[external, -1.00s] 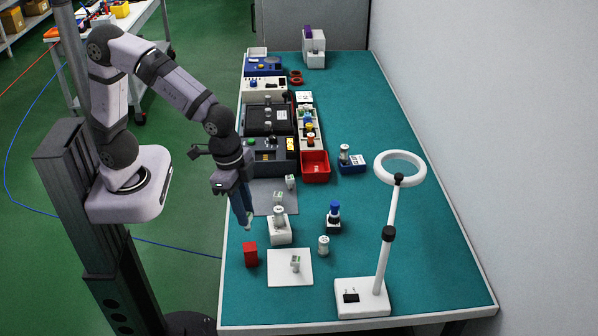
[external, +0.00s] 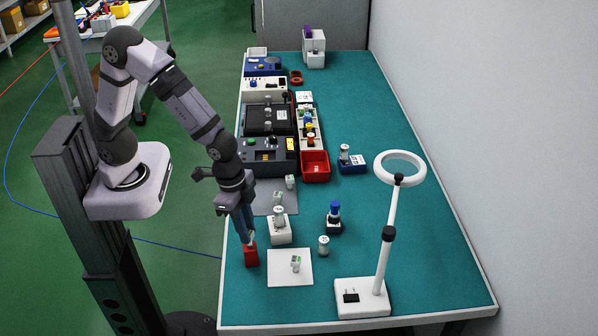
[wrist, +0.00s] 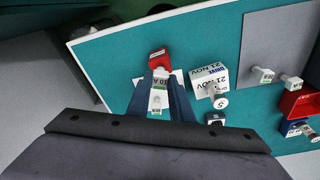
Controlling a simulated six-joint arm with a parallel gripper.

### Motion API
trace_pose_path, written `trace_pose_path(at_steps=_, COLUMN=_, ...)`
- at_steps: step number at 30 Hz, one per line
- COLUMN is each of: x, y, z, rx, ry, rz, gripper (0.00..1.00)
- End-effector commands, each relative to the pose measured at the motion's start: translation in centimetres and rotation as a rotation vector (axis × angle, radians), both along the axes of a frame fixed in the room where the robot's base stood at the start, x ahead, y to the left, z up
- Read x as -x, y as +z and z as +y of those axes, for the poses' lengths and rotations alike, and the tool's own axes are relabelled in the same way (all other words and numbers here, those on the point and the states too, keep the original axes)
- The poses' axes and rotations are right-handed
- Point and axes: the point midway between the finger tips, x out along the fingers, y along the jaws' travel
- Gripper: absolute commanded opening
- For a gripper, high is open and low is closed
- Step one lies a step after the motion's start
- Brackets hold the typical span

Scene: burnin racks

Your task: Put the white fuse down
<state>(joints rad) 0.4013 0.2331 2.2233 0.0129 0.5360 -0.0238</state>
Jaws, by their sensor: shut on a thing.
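The gripper points down right above a small red block (external: 251,257) near the table's left edge. The red block also shows in the wrist view (wrist: 159,60), just beyond the fingertips. I cannot tell whether the fuse touches the block or sits in it.
A white pad (external: 278,278) with a small white-green piece standing on it lies right of the red block. A white stand (external: 280,236) with a cylinder is behind. A loose cylinder (external: 323,246) and a magnifier lamp (external: 362,297) stand to the right. A grey mat (external: 264,190) lies farther back.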

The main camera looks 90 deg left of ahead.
Motion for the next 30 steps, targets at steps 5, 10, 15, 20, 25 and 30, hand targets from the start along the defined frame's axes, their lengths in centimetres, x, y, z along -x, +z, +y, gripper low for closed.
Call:
trace_pose_path(at_steps=5, x=0.0, y=-0.2, z=0.0, rx=0.000, ry=0.000, rz=0.000, gripper=0.00)
trace_pose_path(at_steps=10, x=0.0, y=-0.3, z=0.0, rx=0.000, ry=0.000, rz=0.000, gripper=0.38)
trace_pose_path(at_steps=15, x=0.0, y=-0.3, z=0.0, rx=0.000, ry=0.000, rz=0.000, gripper=0.38)
trace_pose_path(at_steps=20, x=0.0, y=0.0, z=0.0, rx=0.000, ry=0.000, rz=0.000, gripper=0.38)
trace_pose_path(at_steps=25, x=0.0, y=0.9, z=0.0, rx=0.002, ry=0.000, rz=-0.004, gripper=0.38)
trace_pose_path(at_steps=30, x=0.3, y=3.1, z=0.1, rx=0.002, ry=0.000, rz=-0.006, gripper=0.38)
